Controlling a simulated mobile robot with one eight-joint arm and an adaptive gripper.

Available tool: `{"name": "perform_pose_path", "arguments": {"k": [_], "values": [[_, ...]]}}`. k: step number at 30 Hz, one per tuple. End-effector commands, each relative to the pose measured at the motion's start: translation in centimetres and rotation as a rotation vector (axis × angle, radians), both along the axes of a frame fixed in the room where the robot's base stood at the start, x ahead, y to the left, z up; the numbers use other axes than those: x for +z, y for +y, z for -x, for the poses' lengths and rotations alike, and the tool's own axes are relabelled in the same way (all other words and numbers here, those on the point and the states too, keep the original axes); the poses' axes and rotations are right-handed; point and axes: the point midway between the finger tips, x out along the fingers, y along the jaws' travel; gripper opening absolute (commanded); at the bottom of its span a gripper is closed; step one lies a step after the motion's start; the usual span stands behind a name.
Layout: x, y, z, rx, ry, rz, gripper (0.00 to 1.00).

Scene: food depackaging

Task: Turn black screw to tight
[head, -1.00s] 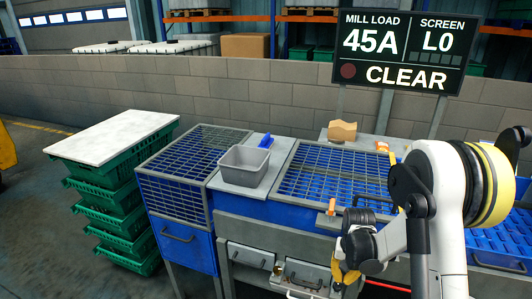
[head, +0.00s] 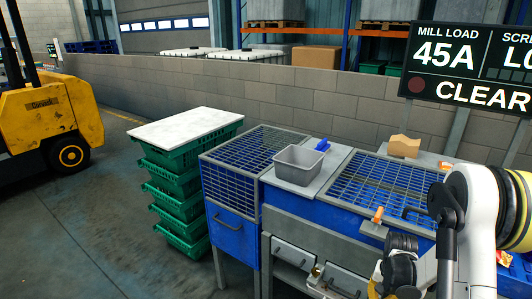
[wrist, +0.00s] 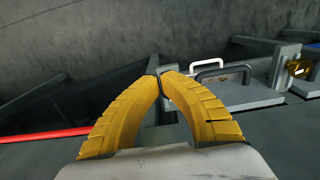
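My gripper (wrist: 160,76) shows its two yellow fingers in the wrist view, curved inward with the tips together and no object clearly held. In the head view, part of its yellow finger (head: 375,288) shows at the bottom, in front of the blue machine (head: 232,238). I cannot make out a black screw in either view. In the wrist view, a black handle (wrist: 222,72) and a white handle (wrist: 207,62) lie beyond and right of the fingertips. A brass-coloured round part (wrist: 299,68) is farther right. My fingertips overlap the grey fittings in the picture; contact cannot be told.
Green crates (head: 180,205) with a white board (head: 186,127) on top stand left of the machine. A grey bin (head: 299,170) sits on its top. A yellow forklift (head: 50,115) stands at far left. A red bar (wrist: 45,136) crosses the wrist view's left. Floor left of the crates is clear.

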Motion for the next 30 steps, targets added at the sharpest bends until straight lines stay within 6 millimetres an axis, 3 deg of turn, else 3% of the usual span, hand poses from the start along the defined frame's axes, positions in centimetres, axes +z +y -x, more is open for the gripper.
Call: {"name": "perform_pose_path", "arguments": {"k": [1,6,30], "values": [[-1.36,0.01,0.00,0.000,0.000,0.000,0.00],[-2.30,0.02,0.00,0.001,0.000,0.000,0.00],[-2.25,0.08,-0.14,0.000,0.001,0.001,0.00]]}}
